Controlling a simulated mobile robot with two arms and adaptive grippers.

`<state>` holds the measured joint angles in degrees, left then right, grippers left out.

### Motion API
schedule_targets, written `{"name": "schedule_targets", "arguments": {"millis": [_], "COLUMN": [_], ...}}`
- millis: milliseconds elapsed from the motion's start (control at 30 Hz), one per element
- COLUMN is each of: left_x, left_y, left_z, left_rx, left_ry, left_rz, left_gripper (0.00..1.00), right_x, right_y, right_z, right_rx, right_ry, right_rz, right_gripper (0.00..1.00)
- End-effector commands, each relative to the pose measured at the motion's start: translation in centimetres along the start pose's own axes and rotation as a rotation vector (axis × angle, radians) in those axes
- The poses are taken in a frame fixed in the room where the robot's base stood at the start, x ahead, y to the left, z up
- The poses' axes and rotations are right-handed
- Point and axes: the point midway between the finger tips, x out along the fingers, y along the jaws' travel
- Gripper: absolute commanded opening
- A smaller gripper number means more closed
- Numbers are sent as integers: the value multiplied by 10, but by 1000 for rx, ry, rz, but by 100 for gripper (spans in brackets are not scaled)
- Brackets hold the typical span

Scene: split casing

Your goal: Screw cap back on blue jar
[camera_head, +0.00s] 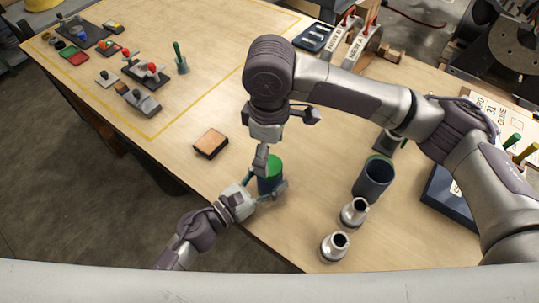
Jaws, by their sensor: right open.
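The blue jar (268,184) stands upright near the table's front edge. A green cap (273,167) sits on top of it; I cannot tell how tightly it is seated. My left gripper (266,188) comes in low from the left, with its fingers on both sides of the jar's body. My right gripper (288,139) is above the jar, open, with its fingers spread wide. One of its fingers hangs down in front of the cap's left side and hides part of it; the other points out to the right.
A brown-topped block (211,143) lies left of the jar. A dark blue cup (373,179) and two metal fittings (354,211) (335,246) stand to the right. Tools and small parts fill a yellow-outlined area at the back left. The table between is mostly clear.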

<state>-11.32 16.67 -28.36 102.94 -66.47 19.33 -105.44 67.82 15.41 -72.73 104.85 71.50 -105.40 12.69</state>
Motion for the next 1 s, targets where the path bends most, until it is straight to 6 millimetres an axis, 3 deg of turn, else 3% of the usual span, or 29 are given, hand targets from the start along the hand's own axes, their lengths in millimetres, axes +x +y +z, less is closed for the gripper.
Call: {"name": "schedule_targets", "arguments": {"millis": [300, 700, 1000], "left_x": [0, 0, 0], "left_y": [0, 0, 1], "left_z": [0, 0, 0], "left_rx": [0, 1, 1], "left_ry": [-1, -1, -1], "left_rz": [1, 1, 1], "left_gripper": [0, 0, 0], "right_x": [-3, -35, -35], "right_y": [1, 0, 0], "right_z": [0, 0, 0], "right_rx": [-29, -481, -492], "right_ry": [0, -2, -1], "right_rz": [2, 2, 0], "right_gripper": [80, 80, 80]}}
